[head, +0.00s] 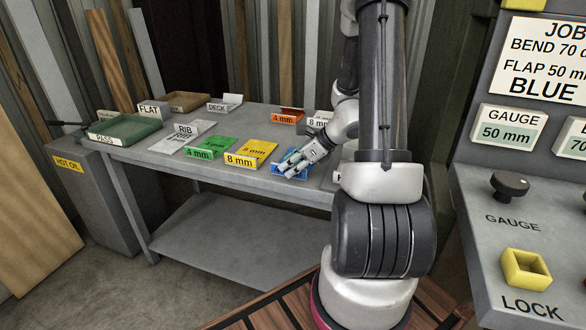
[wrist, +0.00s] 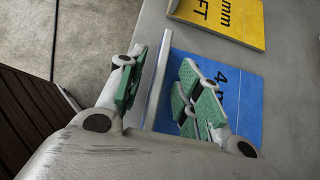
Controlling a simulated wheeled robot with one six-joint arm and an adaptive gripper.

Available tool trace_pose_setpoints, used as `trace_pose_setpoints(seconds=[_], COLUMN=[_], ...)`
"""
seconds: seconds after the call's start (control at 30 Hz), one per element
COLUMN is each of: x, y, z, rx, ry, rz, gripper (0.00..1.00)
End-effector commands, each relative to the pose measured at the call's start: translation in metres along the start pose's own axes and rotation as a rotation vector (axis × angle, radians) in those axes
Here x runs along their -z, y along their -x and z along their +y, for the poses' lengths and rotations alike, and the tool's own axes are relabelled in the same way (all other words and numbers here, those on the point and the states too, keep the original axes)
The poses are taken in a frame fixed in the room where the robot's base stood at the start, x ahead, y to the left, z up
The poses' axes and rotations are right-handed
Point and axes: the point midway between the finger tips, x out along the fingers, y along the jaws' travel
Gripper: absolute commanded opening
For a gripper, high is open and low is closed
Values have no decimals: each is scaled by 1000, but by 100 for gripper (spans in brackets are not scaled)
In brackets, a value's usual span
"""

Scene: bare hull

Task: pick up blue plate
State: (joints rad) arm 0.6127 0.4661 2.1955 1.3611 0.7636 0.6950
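The blue plate (head: 279,169) lies near the front edge of the table in the head view, partly hidden by my gripper (head: 289,165). In the wrist view the blue plate (wrist: 243,88) shows a flat blue face with a partly covered label and a pale upright flange along its left side. My gripper (wrist: 160,88) is open, with one green-padded finger on each side of that flange. A gap shows between the left finger and the flange; the right finger hangs over the blue face. Whether either finger touches the plate is unclear.
The yellow 8 mm plate (head: 250,154) lies beside the blue one, then the green plate (head: 208,147) and the grey RIB plate (head: 182,137). An orange 4 mm plate (head: 286,116) is behind. A green tray (head: 125,128) stands at the left. A control panel (head: 515,215) stands at right.

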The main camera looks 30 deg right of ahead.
Motion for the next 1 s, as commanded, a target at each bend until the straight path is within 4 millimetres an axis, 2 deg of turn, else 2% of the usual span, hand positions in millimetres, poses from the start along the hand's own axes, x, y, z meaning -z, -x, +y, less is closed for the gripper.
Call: trace_pose_setpoints(seconds=[0.2, 0.4, 0.77, 0.87, 1.0], x=[0, 0, -2, -8, -28], y=[-1, 0, 1, 7, 27], z=[0, 0, 0, -1, -1], rx=[1, 1, 1, 3, 5], ry=[1, 1, 3, 6, 10], rz=[0, 0, -1, -2, -2], gripper=[33, 0, 0, 0, 0])
